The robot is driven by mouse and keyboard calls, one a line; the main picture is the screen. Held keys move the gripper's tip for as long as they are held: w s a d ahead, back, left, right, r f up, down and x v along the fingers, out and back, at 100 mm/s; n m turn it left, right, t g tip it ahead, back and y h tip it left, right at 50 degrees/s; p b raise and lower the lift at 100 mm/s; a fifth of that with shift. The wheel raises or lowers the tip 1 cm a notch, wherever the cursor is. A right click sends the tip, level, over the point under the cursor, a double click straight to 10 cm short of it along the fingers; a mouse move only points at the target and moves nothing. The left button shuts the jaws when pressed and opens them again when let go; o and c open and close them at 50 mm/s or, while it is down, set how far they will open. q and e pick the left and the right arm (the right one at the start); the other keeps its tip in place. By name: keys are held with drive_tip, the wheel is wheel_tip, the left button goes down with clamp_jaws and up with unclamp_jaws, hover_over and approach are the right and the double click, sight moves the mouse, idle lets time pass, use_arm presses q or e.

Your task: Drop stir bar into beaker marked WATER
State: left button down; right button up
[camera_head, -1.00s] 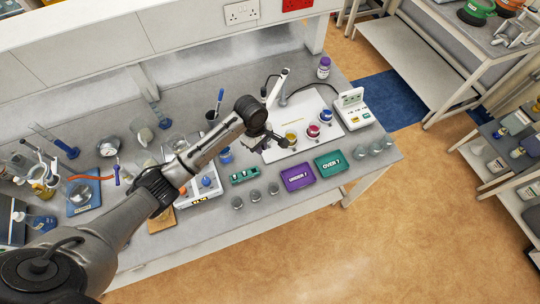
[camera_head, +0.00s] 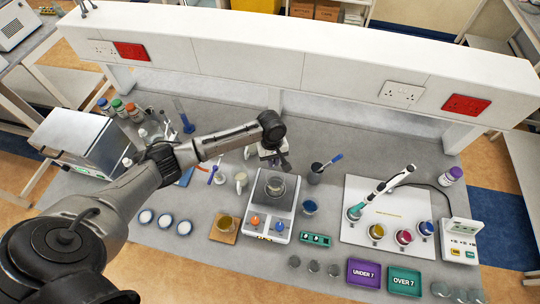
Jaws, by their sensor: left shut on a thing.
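My left gripper (camera_head: 273,158) hangs over the bench just behind the white stirrer hotplate (camera_head: 270,220), pointing down. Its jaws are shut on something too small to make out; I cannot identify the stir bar. A clear glass beaker (camera_head: 275,188) stands on the hotplate's dark top, slightly nearer the front than the gripper. A beaker with blue contents (camera_head: 309,207) stands to the right of the hotplate, and one with amber contents (camera_head: 224,223) stands on a brown board to its left. I cannot read WATER on any of them. My right gripper is out of view.
A dark cup with a blue-handled tool (camera_head: 315,176) stands right of the gripper. A white mat (camera_head: 390,190) holds small coloured cups and a probe arm. Purple (camera_head: 364,273) and green (camera_head: 404,281) trays sit at the front. Several white dishes lie at the front left.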

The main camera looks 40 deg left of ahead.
use_arm(q)
drive_tip(key=shift+d+f+m, duration=0.1)
drive_tip(key=shift+d+m, duration=0.2)
wheel_tip(320, 180, down, 6)
drive_tip(key=b, duration=0.6)
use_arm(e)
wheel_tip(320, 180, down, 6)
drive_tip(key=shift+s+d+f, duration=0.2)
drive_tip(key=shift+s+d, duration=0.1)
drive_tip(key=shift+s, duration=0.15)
use_arm(q)
drive_tip(key=c, duration=1.1)
unclamp_jaws()
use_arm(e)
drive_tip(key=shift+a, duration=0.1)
use_arm(q)
drive_tip(key=shift+w+a+r+b, duration=0.25)
drive_tip(key=shift+r+b, duration=0.1)
drive_tip(key=shift+r, duration=1.95)
drive_tip(key=shift+w+a+r+b, duration=0.1)
drive_tip(key=shift+a+r+b, duration=0.25)
drive_tip(key=shift+r, duration=1.9)
drive_tip(key=shift+w+a+r+b, duration=0.2)
drive_tip(key=shift+r+b, duration=0.15)
drive_tip(key=shift+r, duration=1.95)
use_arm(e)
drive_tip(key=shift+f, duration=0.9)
